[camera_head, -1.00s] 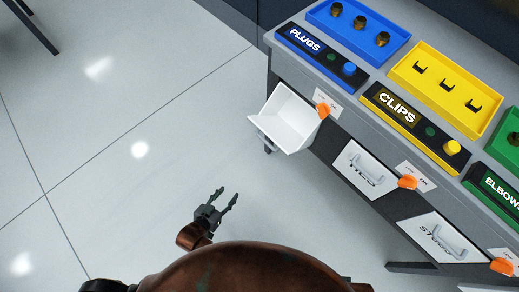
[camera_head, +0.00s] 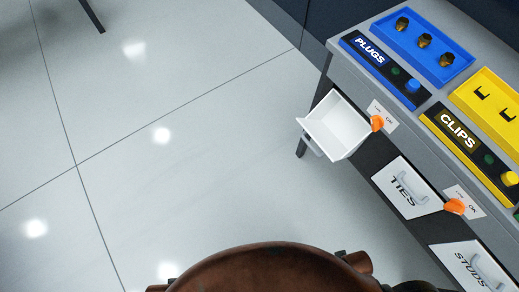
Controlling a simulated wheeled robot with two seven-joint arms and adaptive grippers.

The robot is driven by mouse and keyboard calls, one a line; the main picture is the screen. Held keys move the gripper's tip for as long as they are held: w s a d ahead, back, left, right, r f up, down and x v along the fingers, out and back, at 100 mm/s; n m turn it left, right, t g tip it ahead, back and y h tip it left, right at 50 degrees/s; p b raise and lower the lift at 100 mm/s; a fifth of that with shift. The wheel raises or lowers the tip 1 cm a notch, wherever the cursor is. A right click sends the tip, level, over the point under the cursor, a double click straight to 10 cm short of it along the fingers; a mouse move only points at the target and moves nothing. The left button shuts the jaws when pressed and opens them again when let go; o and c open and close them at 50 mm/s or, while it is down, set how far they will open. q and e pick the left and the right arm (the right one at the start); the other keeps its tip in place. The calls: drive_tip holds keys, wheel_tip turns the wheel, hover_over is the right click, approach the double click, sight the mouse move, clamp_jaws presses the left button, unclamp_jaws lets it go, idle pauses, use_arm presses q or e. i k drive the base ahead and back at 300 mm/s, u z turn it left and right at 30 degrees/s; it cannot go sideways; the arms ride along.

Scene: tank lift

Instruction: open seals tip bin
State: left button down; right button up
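A white tip bin (camera_head: 338,126) under the PLUGS station is tilted out of the cabinet front, and its inside shows empty. Its front label is hidden from this angle; a grey handle (camera_head: 313,147) shows at its lower left. An orange latch knob (camera_head: 377,123) sits beside its upper right on a white plate. The TIES bin (camera_head: 407,187) and the STUDS bin (camera_head: 472,268) are shut flush. Neither of my grippers is in view; only brown parts of my own body show at the bottom edge.
A blue tray (camera_head: 445,58) with brass plugs and a yellow tray (camera_head: 492,73) with clips stand on the bench top. Another orange knob (camera_head: 454,206) sits by the TIES bin. The floor (camera_head: 180,190) left of the cabinet is clear.

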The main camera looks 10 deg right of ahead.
sight(337, 125)
drive_tip(key=u, duration=1.1)
drive_tip(key=k, duration=0.55)
drive_tip(key=z, duration=1.45)
